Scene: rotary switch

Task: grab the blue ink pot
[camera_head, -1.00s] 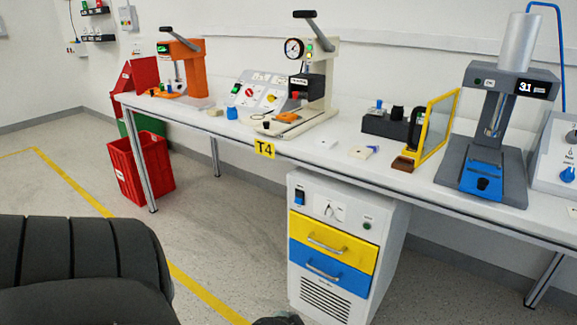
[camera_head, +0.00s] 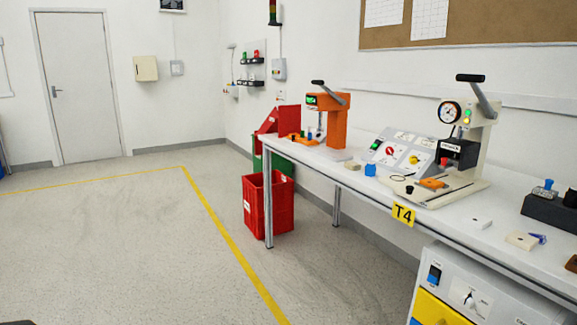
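A small blue pot (camera_head: 370,169), which looks like the blue ink pot, stands on the white bench (camera_head: 352,191) near its front edge. It is in front of the sloped control panel and left of the cream press. It is small in this view, so its details are hard to tell. Nothing is touching it.
An orange press (camera_head: 335,124), a control panel (camera_head: 402,152) and a cream lever press (camera_head: 466,150) stand on the bench. A red crate (camera_head: 268,206) is by the bench's left leg. The floor (camera_head: 110,245) at left is clear.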

